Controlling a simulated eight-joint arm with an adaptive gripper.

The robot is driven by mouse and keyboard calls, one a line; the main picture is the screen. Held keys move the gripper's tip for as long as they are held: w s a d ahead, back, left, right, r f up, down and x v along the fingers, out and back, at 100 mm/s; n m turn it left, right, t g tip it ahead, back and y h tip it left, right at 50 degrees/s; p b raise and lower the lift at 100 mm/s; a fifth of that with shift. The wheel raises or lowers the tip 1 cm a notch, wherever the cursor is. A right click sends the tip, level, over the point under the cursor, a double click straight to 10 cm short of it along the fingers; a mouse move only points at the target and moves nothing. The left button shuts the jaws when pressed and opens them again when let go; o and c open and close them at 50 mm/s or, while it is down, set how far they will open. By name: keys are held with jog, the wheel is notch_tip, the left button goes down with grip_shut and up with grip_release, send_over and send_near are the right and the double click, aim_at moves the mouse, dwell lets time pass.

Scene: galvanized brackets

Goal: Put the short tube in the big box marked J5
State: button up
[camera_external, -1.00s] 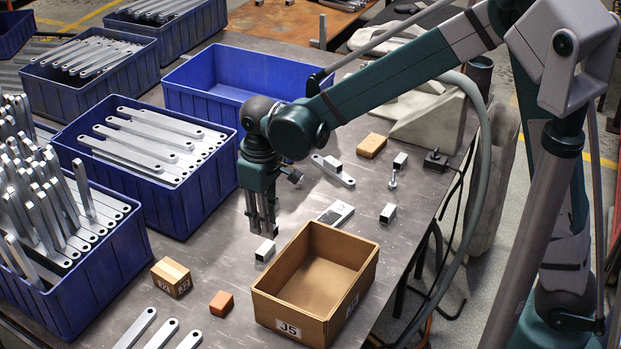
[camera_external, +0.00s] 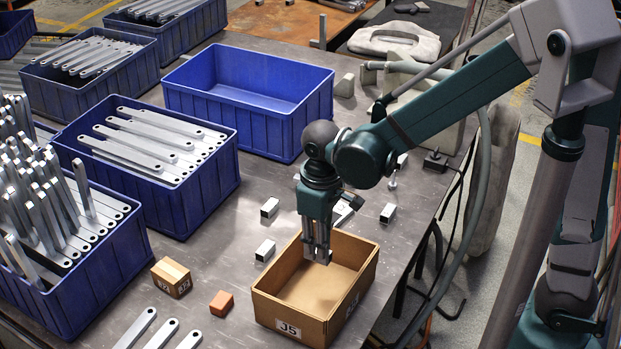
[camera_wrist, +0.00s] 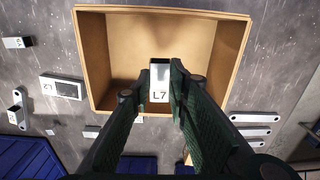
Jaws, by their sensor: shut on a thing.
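The big box marked J5 (camera_external: 290,328) is an open brown carton on the table's near part. In the wrist view it fills the upper middle (camera_wrist: 245,60). My gripper (camera_external: 318,258) points down over the box opening; its fingertips (camera_wrist: 159,78) are shut on a short, light grey square tube marked L7 (camera_wrist: 159,92). In the external view the fingers mostly hide this tube, and I cannot tell how high it is above the box floor. Other short square tubes lie on the table, one left of the box (camera_external: 265,250) and one right of it (camera_external: 388,213).
An empty blue bin (camera_external: 248,115) stands at the back. Blue bins with grey bars (camera_external: 160,170) line the left. A cardboard block (camera_external: 172,278), an orange block (camera_external: 222,304) and several flat bars (camera_external: 160,335) lie left of the box. Another tube (camera_external: 270,207) lies behind it.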

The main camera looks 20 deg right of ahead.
send_over(318, 300)
jog(key=shift+d+f, duration=0.1)
jog(key=shift+f, duration=2.3)
jog(key=shift+f+b, duration=0.9)
jog(key=shift+f, duration=2.25)
jog(key=shift+f, duration=0.1)
jog(key=shift+f+b, duration=0.55)
jog(key=shift+f, duration=1.2)
jog(key=shift+f, duration=0.2)
jog(key=o, duration=0.9)
jog(key=shift+r, duration=0.15)
